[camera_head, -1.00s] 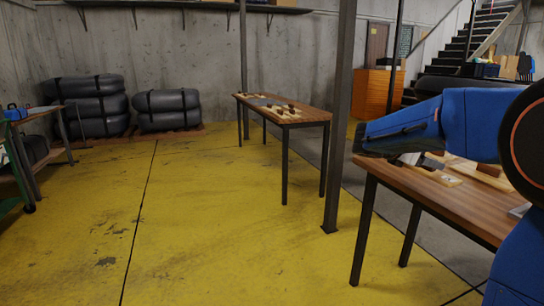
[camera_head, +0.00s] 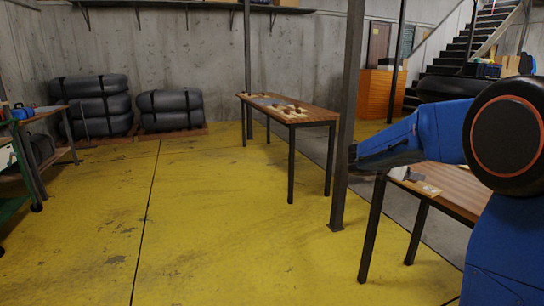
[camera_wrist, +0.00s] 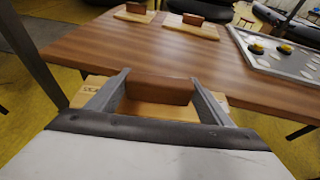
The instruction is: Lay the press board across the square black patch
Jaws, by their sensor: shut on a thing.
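In the wrist view, my gripper (camera_wrist: 161,80) has its two grey fingers on either side of a brown wooden handle block. The block sits on the held press board (camera_wrist: 158,111), a pale wooden plate with partly hidden lettering at its edge. The board is in front of the near edge of a wooden table; I cannot tell its exact height. In the head view, my blue arm reaches left to the near table, and the fingers are not clear. I cannot make out the square black patch.
The near table (camera_head: 455,190) carries two more handled boards (camera_wrist: 135,13) (camera_wrist: 192,25) and a grey panel (camera_wrist: 278,58) with yellow-and-black pieces. A farther table (camera_head: 318,114) and a dark post (camera_head: 347,120) stand left of it. The yellow floor (camera_head: 220,220) is open. Black rolled bundles (camera_head: 170,109) lie at the back.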

